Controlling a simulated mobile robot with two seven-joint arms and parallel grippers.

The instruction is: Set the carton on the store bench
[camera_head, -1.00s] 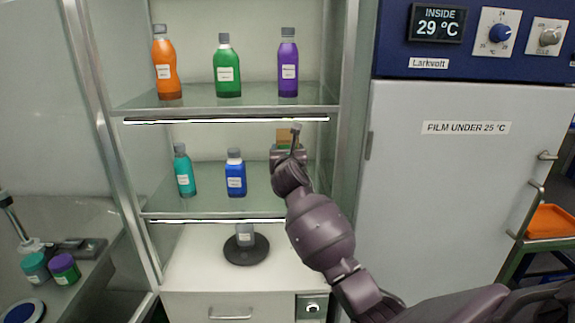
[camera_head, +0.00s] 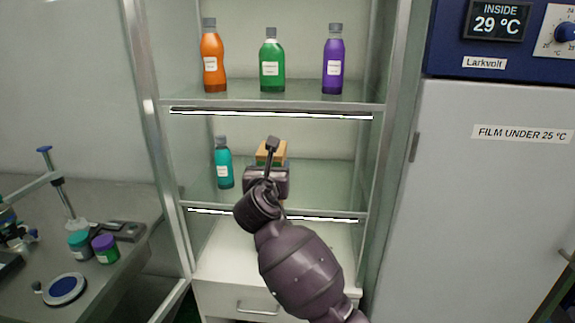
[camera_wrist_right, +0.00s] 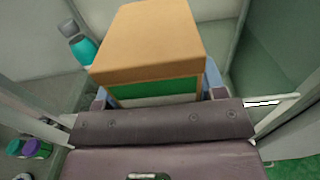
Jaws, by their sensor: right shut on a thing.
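The carton (camera_head: 273,152) is a small box with an orange-tan top and a green and white side. My right gripper (camera_head: 267,176) is shut on it, in front of the cabinet's middle shelf. In the right wrist view the carton (camera_wrist_right: 150,40) fills the top middle, held between the fingers, with its top face showing. I cannot tell whether its underside touches anything. A grey bench (camera_head: 125,275) stands at the left; no label shows whether it is the store bench. My left gripper is not in view.
A teal bottle (camera_head: 223,165) stands on the middle shelf, left of the carton. Orange (camera_head: 213,60), green (camera_head: 271,62) and purple (camera_head: 333,62) bottles stand above. Teal (camera_head: 80,244) and purple (camera_head: 105,249) jars and a round plate (camera_head: 64,289) occupy the bench. The cabinet post (camera_head: 153,120) stands between.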

